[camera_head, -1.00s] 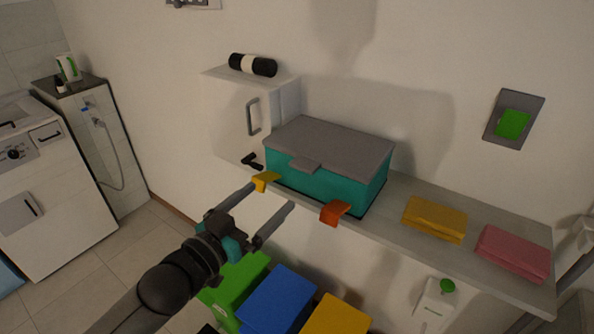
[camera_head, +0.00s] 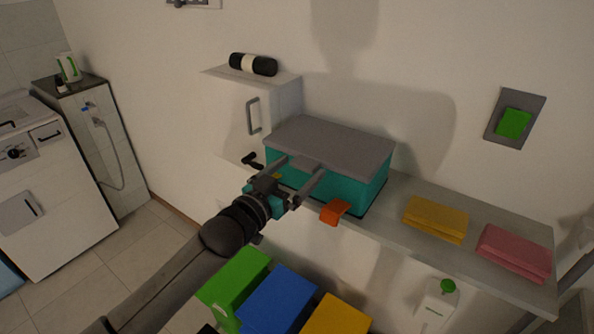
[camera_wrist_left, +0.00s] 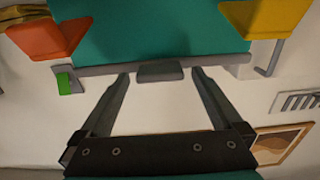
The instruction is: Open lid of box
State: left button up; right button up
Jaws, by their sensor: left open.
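The teal box (camera_head: 352,190) stands on the shelf with its grey lid (camera_head: 330,142) closed. The lid's tab (camera_head: 304,163) sticks out at the front; it also shows in the left wrist view (camera_wrist_left: 160,71). My left gripper (camera_head: 303,167) is open and empty in front of the box, with its fingertips close to the lid's front edge. In the left wrist view the two fingers (camera_wrist_left: 160,75) lie to either side of the tab, with gaps between. I cannot tell whether they touch the lid. My right gripper is not in view.
An orange clip (camera_head: 334,212) and a mostly hidden yellow one (camera_head: 277,176) sit at the shelf edge. Folded yellow (camera_head: 435,219) and pink cloths (camera_head: 513,253) lie to the right. A white cabinet (camera_head: 233,112) stands left. Green, blue and yellow boxes (camera_head: 277,299) are below.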

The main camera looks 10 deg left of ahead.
pick_arm(q)
grip_shut()
dwell(0.9)
